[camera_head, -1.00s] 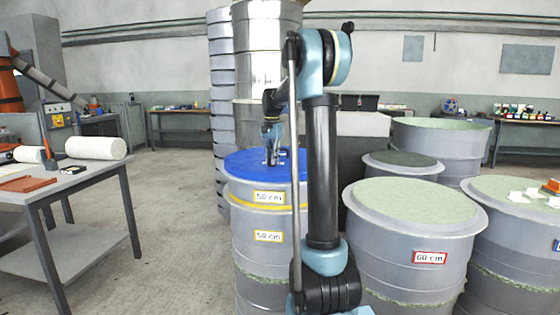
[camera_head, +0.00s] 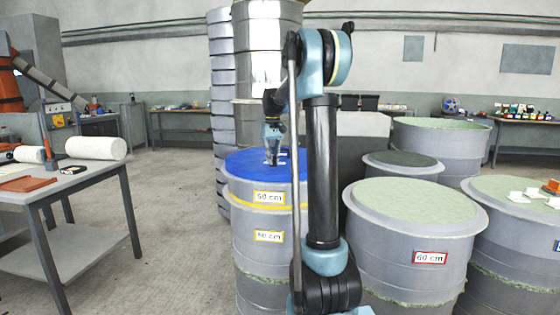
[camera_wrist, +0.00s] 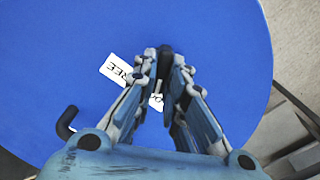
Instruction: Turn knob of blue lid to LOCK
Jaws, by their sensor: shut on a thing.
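The blue lid (camera_head: 240,166) sits flat on top of a grey drum marked 50 cm. The lid fills most of the wrist view (camera_wrist: 50,60). My gripper (camera_head: 272,160) points down onto the lid; in the wrist view its fingers (camera_wrist: 166,60) are shut on the dark knob (camera_wrist: 166,50), of which only a small part shows between the fingertips. A white label reading FREE (camera_wrist: 120,70) lies left of the fingers. A second white label (camera_wrist: 156,101) is mostly hidden behind the fingers, so I cannot read it whole.
A 60 cm drum (camera_head: 428,258) with a pale green top stands right of my arm, with more drums behind and beside it. A tall stack of metal moulds (camera_head: 268,50) rises behind the blue lid. A table (camera_head: 90,182) stands left, with open floor between.

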